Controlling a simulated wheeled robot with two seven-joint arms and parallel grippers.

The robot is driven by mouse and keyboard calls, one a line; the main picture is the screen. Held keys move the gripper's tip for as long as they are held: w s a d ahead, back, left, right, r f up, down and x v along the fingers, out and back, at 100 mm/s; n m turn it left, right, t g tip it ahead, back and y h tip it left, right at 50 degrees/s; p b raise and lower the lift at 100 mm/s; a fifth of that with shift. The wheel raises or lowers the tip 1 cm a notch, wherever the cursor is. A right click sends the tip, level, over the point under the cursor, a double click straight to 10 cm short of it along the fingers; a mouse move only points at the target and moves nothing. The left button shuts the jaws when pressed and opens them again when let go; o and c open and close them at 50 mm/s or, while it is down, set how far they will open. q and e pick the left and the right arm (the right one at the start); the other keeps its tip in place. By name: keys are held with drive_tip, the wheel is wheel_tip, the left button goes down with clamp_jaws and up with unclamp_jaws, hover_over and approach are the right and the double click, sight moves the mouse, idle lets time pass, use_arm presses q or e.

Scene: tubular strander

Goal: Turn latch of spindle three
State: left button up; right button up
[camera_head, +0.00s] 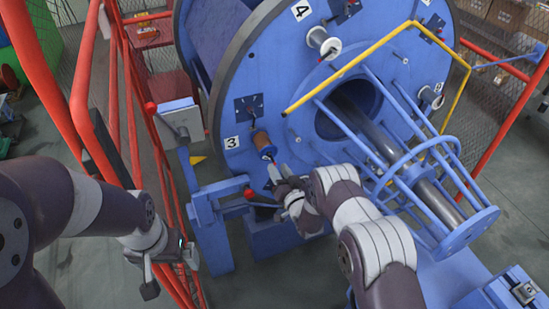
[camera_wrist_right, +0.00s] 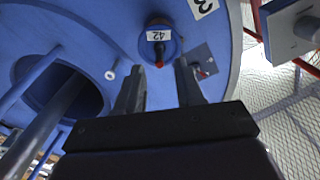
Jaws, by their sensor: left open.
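Spindle three sits beside the white 3 label (camera_head: 231,142) on the large blue disc (camera_head: 225,100) and carries a copper-coloured spool (camera_head: 262,140). In the right wrist view the blue spool end (camera_wrist_right: 157,35) bears a 42 label, with a small red and dark latch (camera_wrist_right: 160,62) at its centre. My right gripper (camera_head: 273,176) is just below the spool in the head view. In the wrist view its two fingers (camera_wrist_right: 160,80) stand apart with nothing between them, and the latch shows beyond the gap. My left gripper (camera_head: 168,274) is open and empty at lower left.
Red guard rails (camera_head: 116,110) and a grey box (camera_head: 180,118) stand left of the disc. A yellow bar (camera_head: 345,68) and a blue tubular cage (camera_head: 400,160) are to the right. A red-knobbed lever (camera_head: 249,194) is just left of my right gripper.

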sight(274, 161)
drive_tip(key=x, duration=0.4)
drive_tip(key=shift+w, duration=0.15)
